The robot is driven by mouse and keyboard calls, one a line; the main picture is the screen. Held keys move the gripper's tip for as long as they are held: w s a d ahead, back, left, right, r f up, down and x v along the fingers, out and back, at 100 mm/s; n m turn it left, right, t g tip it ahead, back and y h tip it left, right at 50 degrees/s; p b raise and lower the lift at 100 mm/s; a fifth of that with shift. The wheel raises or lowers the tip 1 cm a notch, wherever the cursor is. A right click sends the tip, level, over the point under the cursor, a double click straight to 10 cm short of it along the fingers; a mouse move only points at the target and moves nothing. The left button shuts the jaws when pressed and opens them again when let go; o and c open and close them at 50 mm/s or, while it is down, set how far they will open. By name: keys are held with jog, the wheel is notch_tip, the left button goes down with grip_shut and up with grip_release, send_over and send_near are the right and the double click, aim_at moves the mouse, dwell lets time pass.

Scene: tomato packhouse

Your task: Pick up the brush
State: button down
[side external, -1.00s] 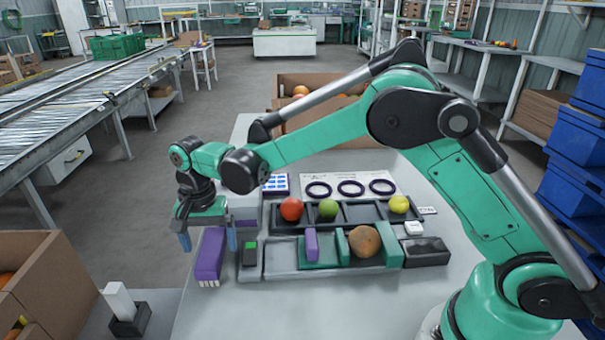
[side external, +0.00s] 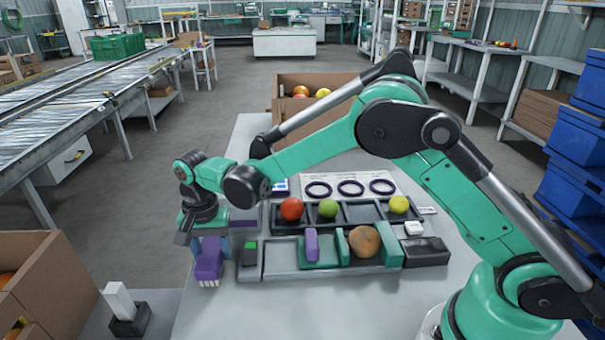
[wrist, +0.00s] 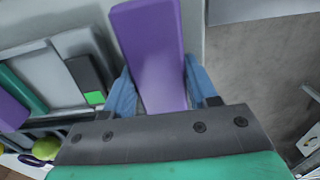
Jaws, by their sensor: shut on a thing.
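The brush (side external: 208,264) is a purple block with short white bristles at its near end. It is at the left part of the grey table, left of the grey fixture. My gripper (side external: 210,244) is over it with blue fingers on either side, shut on it. In the wrist view the brush's purple body (wrist: 155,60) runs between my two blue fingers (wrist: 162,92). I cannot tell whether the brush is clear of the table. Part of its far end is hidden by my gripper in the side view.
Right of the brush stand a small black block with a green top (side external: 250,253) and a grey fixture (side external: 281,259) with a purple piece (side external: 312,245) and a brown round fruit (side external: 365,242). Behind is a dark tray (side external: 352,213) with several tomatoes. A white-and-black item (side external: 122,308) stands front left.

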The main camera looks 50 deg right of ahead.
aim_at(211, 247)
jog(key=shift+r, duration=0.1)
notch_tip(211, 247, up, 20)
dwell(0.4)
